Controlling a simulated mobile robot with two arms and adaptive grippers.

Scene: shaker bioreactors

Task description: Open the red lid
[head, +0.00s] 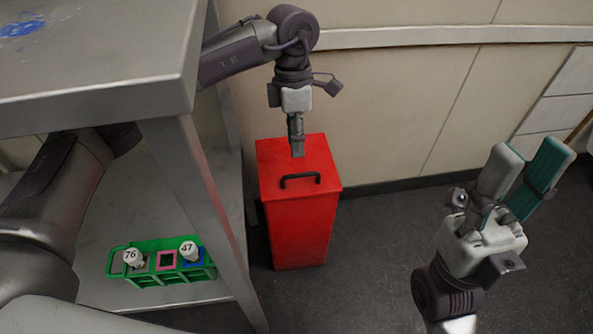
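A red bin (298,232) stands on the floor against the wall, with a red lid (318,155) on top. The lid lies flat and closed, and a black bar handle (300,180) rises from its front part. My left gripper (297,152) points down over the back of the lid, behind the handle. It is seen edge-on, so the gap between its fingers is hidden, and I cannot tell whether it touches the lid. My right gripper (523,172) is at the right, pointing up, open and empty, well away from the bin.
A grey metal table (110,95) stands at the left, its leg close to the bin. Its lower shelf (100,215) holds a green rack (150,280) with white-capped items marked 76 and 47. The dark floor (370,260) right of the bin is clear.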

